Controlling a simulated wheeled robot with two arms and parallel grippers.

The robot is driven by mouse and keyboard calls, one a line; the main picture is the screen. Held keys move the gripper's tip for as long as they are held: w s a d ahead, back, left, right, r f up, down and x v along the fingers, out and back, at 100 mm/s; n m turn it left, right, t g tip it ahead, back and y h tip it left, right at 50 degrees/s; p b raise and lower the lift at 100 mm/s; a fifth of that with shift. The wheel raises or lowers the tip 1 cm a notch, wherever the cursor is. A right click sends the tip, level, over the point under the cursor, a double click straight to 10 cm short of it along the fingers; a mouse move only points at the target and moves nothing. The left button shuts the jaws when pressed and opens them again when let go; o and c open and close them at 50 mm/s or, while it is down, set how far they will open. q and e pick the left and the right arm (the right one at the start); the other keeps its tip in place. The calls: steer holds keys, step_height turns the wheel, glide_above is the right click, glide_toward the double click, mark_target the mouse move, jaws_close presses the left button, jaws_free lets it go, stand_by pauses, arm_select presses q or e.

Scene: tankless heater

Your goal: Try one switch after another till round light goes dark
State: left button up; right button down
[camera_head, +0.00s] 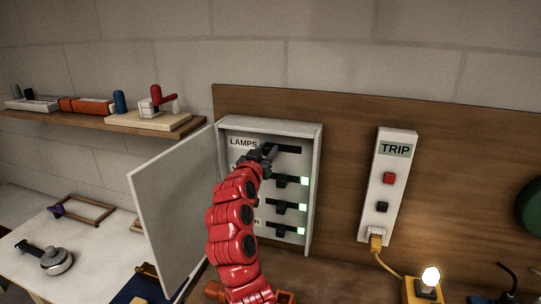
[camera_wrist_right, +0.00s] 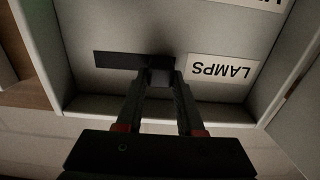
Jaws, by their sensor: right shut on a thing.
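A grey switch box (camera_head: 314,150) with its door (camera_head: 180,215) open to the left is on the wooden wall board. My right gripper (camera_head: 268,152) is at its top row, labelled LAMPS. In the right wrist view the gripper (camera_wrist_right: 160,82) is shut on the dark switch handle (camera_wrist_right: 161,68), beside the LAMPS label (camera_wrist_right: 220,69). No green light shows on this top row. The three lower switches (camera_head: 286,181) show green lights; my arm covers most of their labels. The round light (camera_head: 430,275), a bulb on a yellow base, glows at lower right. My left gripper is not in view.
A white strip marked TRIP (camera_head: 395,150) has a red and a black button, with a yellow plug at its foot. A shelf (camera_head: 130,122) with tools is at the upper left. A white table (camera_head: 90,250) is below it.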

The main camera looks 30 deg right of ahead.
steer(key=shift+a+r, duration=0.1)
steer(key=shift+a, duration=0.05)
steer(key=c, duration=0.8)
jaws_free()
steer(key=shift+w, duration=0.1)
steer(key=shift+o, duration=1.4)
steer(key=shift+w+a, duration=0.1)
steer(key=shift+s+a, duration=0.2)
steer(key=shift+s, duration=0.1)
steer(key=b+v, duration=0.5)
steer(key=v, duration=1.1)
steer(key=shift+s+a, duration=0.25)
steer(key=shift+s, duration=0.05)
